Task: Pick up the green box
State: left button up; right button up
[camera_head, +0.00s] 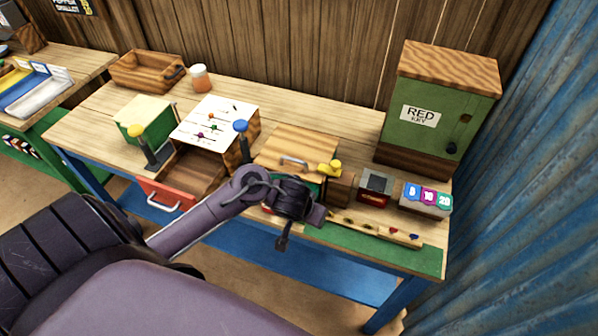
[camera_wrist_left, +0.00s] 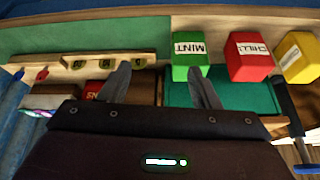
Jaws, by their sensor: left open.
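A small green box with a white MINT label (camera_wrist_left: 190,55) stands near the table's front edge in the left wrist view, its lettering upside down. In the head view my arm and gripper hide it. My left gripper (camera_wrist_left: 158,82) is open, with nothing between its two fingers. The green box lies beyond the fingertips, in line with the right-hand finger in the wrist picture. I cannot tell whether that fingertip touches it. In the head view my left gripper (camera_head: 290,215) hangs over the front of the table. My right gripper is not in view.
In the wrist view, a red CHILI box (camera_wrist_left: 247,57) and a yellow box (camera_wrist_left: 297,57) stand beside the green box. A wooden strip (camera_head: 375,230) with coloured pieces lies near the front. A green cabinet (camera_head: 425,118) stands at the back. A red-fronted drawer (camera_head: 165,196) is pulled out.

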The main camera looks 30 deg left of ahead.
pick_arm(q)
jog(key=shift+n+g, duration=0.4)
jog(key=shift+n, duration=0.4)
jog(key=w+a+f+b, duration=0.1)
jog(key=f, duration=0.1)
jog(key=w+a+f+b, duration=0.1)
jog(key=a+f, duration=0.1)
jog(key=a+f+b, duration=0.1)
jog(key=f, duration=0.1)
jog(key=shift+w+a, duration=0.25)
jog(key=shift+w, duration=0.15)
jog(key=shift+w+f, duration=0.2)
jog(key=shift+f, duration=0.1)
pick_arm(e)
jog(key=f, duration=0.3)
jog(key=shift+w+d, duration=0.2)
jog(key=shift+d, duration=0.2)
pick_arm(q)
jog(key=c, duration=0.8)
jog(key=shift+r, duration=0.2)
